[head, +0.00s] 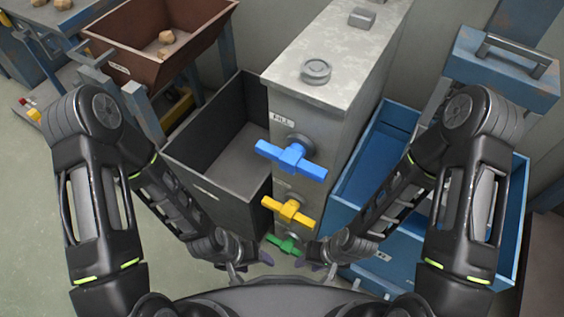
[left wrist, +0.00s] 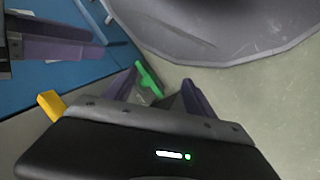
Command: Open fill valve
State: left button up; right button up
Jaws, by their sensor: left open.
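A grey cabinet (head: 335,60) carries three T-shaped valve handles on its front. The top handle is blue (head: 291,159), just below a small label that seems to read FILL (head: 283,119). Below it are a yellow handle (head: 288,211) and a green handle (head: 285,243). My left gripper (head: 250,263) is low, left of the green handle. In the left wrist view its purple fingers (left wrist: 160,90) are apart, with the green handle (left wrist: 148,78) showing beyond them. My right gripper (head: 318,260) is low, right of the green handle; its jaw gap is unclear.
A dark open bin (head: 185,155) stands left of the cabinet and a blue open bin (head: 345,215) stands right. A brown hopper (head: 120,55) with lumps is at the upper left. A blue box with a handle (head: 490,65) is at the upper right.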

pick_arm(q)
jog(key=shift+r, duration=0.3)
jog(key=shift+c, duration=0.7)
notch_tip(320, 180, up, 16)
jog(key=p, duration=1.6)
jog(key=shift+p, duration=0.3)
jog(key=shift+c, duration=1.2)
jog(key=shift+f, duration=0.1)
jog(key=shift+c, duration=0.8)
jog(key=shift+d, duration=0.15)
